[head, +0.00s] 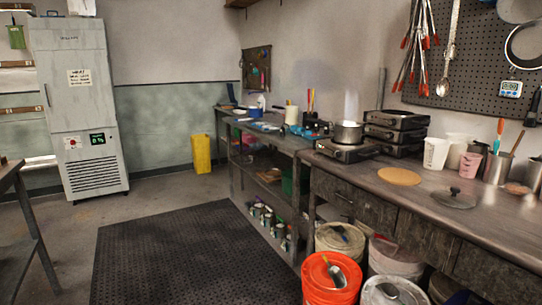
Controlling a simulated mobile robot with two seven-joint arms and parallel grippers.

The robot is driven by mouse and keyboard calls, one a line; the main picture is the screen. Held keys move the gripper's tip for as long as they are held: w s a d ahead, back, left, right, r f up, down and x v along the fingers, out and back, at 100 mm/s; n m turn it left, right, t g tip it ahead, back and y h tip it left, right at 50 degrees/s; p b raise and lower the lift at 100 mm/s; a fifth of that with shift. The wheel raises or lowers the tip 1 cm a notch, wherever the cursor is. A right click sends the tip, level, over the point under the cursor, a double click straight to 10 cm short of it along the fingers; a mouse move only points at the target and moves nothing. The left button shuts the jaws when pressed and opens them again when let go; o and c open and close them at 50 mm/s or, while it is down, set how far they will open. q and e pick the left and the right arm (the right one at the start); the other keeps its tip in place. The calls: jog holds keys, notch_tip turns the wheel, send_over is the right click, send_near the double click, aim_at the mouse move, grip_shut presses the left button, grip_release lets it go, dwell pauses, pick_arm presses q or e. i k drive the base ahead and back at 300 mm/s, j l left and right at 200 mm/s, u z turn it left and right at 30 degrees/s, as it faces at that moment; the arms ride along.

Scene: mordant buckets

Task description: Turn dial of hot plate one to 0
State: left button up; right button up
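A hot plate (340,153) stands near the left end of the right-hand workbench, with a steaming metal pot (348,134) on top. Its front face is small in the head view, and I cannot make out a dial or its setting. More dark units that look like hot plates (396,134) are stacked just right of it. I cannot read a label showing which is hot plate one. Neither of my grippers can be made out in the head view.
The workbench (480,222) also carries a round wooden board (399,176), a dark lid (453,198) and cups. An orange bucket (330,284) and other buckets stand below its front edge. A dark mat (185,255) covers clear floor at left. A tall grey cabinet (75,110) stands behind.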

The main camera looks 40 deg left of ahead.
aim_at(336, 154)
jog(key=j+u, duration=0.15)
jog(key=u, duration=0.2)
jog(key=j+u, duration=0.1)
jog(key=u, duration=0.3)
jog(key=i+j, duration=0.2)
jog(key=i, duration=0.3)
jog(key=i+j, duration=0.2)
jog(key=i, duration=0.25)
jog(key=i+j, duration=0.2)
jog(key=i, duration=0.3)
